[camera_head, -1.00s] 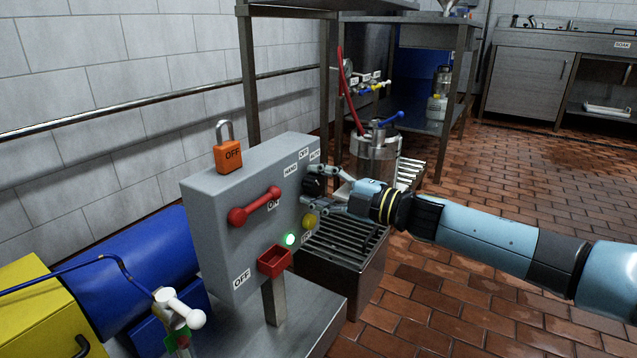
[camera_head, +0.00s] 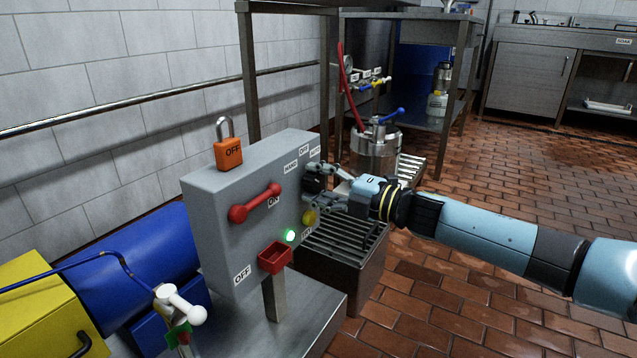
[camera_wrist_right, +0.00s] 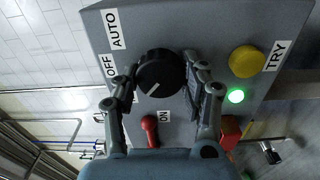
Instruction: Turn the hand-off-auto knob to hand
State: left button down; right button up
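The hand-off-auto knob is a round black knob (camera_wrist_right: 160,74) with a white pointer line, on the grey control box (camera_head: 232,194). In the right wrist view the line slants to the lower left. The AUTO label (camera_wrist_right: 116,29) and OFF label (camera_wrist_right: 109,67) show there. The HAND label (camera_head: 290,167) shows in the head view but not in the wrist view, where a finger covers that area. My right gripper (camera_head: 314,185) is at the knob, with its open fingers (camera_wrist_right: 162,82) on either side. A small gap shows on the left; contact on the right is unclear. My left gripper is out of view.
The box also carries a red lever (camera_head: 256,202), a yellow TRY button (camera_wrist_right: 247,61), a lit green lamp (camera_wrist_right: 236,96) and a red bin (camera_head: 275,257). An orange padlock (camera_head: 229,153) stands on top. A slatted metal stand (camera_head: 345,240) is close below my right arm.

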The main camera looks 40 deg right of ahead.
jog(key=o, duration=0.4)
jog(key=shift+o, duration=0.2)
jog(key=v, duration=1.2)
jog(key=shift+f, duration=0.1)
